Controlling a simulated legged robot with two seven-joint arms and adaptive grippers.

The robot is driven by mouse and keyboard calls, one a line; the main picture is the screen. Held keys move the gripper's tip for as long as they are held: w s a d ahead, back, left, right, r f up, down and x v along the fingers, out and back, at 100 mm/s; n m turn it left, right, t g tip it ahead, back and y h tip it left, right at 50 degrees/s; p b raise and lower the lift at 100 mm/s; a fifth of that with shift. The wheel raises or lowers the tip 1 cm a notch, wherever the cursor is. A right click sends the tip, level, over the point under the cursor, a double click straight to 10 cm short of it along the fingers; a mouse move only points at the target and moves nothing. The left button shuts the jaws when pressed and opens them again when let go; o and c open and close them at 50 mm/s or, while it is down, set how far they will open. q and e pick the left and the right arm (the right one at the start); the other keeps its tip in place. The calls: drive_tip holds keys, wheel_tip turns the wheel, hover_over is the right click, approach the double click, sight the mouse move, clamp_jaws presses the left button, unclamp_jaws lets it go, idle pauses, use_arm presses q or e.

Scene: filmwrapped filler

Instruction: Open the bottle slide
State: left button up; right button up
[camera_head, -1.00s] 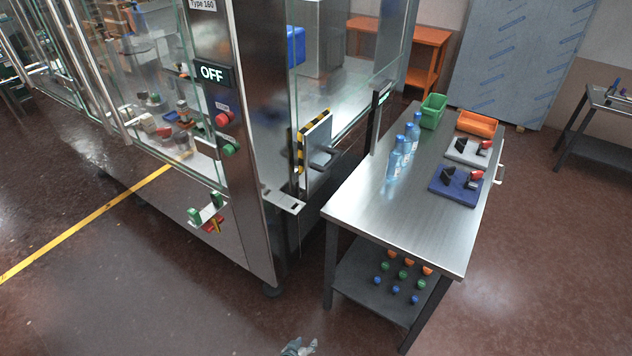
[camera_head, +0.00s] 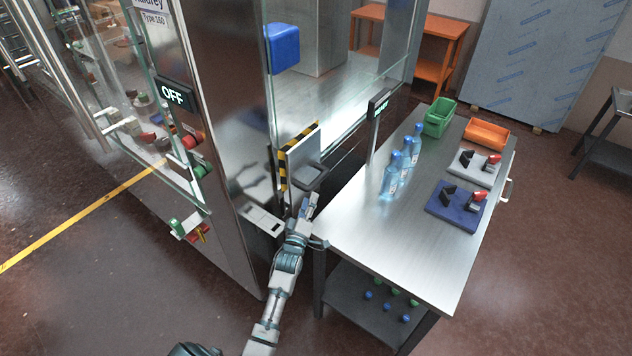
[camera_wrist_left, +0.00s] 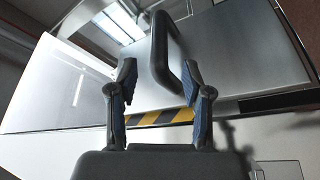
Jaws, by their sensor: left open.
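The bottle slide is a grey panel (camera_head: 304,150) with a yellow-and-black striped edge on the machine's side, beside the steel table. Its dark handle (camera_head: 311,177) sticks out low on the panel. My left gripper (camera_head: 303,207) is just below and in front of this handle, open and empty. In the left wrist view, the black looped handle (camera_wrist_left: 161,45) lies ahead of and partly between the two spread fingers (camera_wrist_left: 160,78). The striped edge (camera_wrist_left: 160,117) shows behind the fingers. I cannot tell whether a finger touches the handle. My right gripper is not in view.
The steel table (camera_head: 395,240) stands right of my left arm, its near corner close to the gripper. Several blue bottles (camera_head: 389,182), a green bin (camera_head: 438,118) and an orange bin (camera_head: 486,133) are on it. The machine's metal post (camera_head: 225,130) stands left.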

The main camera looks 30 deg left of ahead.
sight(317, 182)
use_arm(q)
drive_tip(key=x, duration=0.7)
drive_tip(key=shift+w+a, duration=0.3)
drive_tip(key=shift+w, duration=0.35)
drive_tip(key=shift+d, duration=0.15)
clamp_jaws()
